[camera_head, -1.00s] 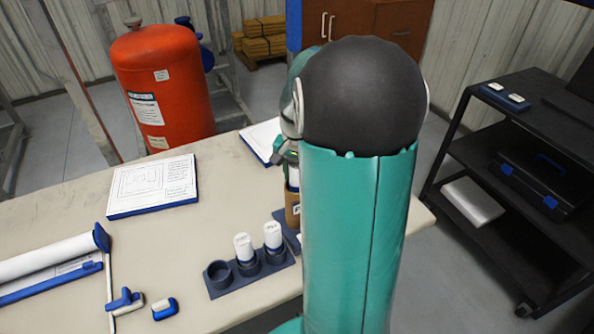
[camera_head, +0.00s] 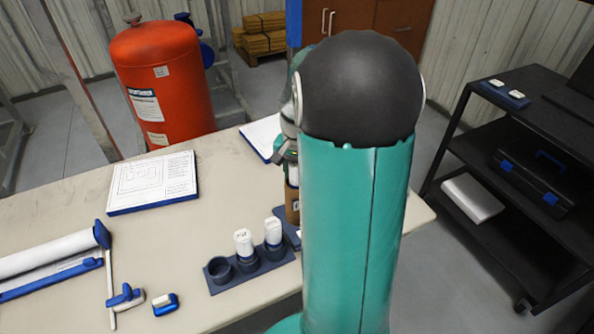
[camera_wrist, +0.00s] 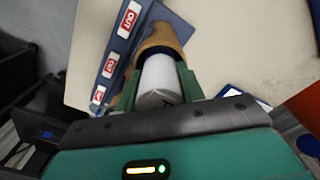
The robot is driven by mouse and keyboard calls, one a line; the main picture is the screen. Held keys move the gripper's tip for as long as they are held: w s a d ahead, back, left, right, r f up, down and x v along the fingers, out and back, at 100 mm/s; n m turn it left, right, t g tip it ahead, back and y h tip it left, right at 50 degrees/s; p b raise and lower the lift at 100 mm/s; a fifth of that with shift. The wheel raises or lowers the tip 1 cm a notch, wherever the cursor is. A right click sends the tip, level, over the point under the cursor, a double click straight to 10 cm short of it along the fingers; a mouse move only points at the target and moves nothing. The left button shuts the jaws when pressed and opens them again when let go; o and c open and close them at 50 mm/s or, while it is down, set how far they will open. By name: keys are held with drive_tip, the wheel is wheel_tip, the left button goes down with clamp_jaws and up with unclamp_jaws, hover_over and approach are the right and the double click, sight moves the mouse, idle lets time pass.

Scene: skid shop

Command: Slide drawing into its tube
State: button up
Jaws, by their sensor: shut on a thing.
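A white rolled drawing (camera_wrist: 158,78) is between the two green fingers of my gripper (camera_wrist: 160,88) in the wrist view, and they are shut on it. The far end of the roll meets the mouth of a brown tube (camera_wrist: 160,40); the roll appears partly inside, but how deep is hidden. In the head view the brown tube (camera_head: 292,205) stands upright at the table's right side, in a dark blue holder (camera_head: 285,218). A bit of the white roll (camera_head: 292,175) shows just above it. My arm hides much of this area in the head view.
A dark rack (camera_head: 225,282) with two white-topped items and one empty cup stands left of the tube. Printed sheets on blue boards (camera_head: 155,208), a blue-and-white roll stand (camera_head: 50,292) and small blue pieces lie further left. A black cart (camera_head: 480,140) stands right.

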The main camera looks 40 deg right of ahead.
drive_tip(key=shift+f, duration=0.2)
drive_tip(key=o, duration=1.5)
drive_tip(key=shift+r, duration=0.1)
drive_tip(key=shift+r, duration=3.4)
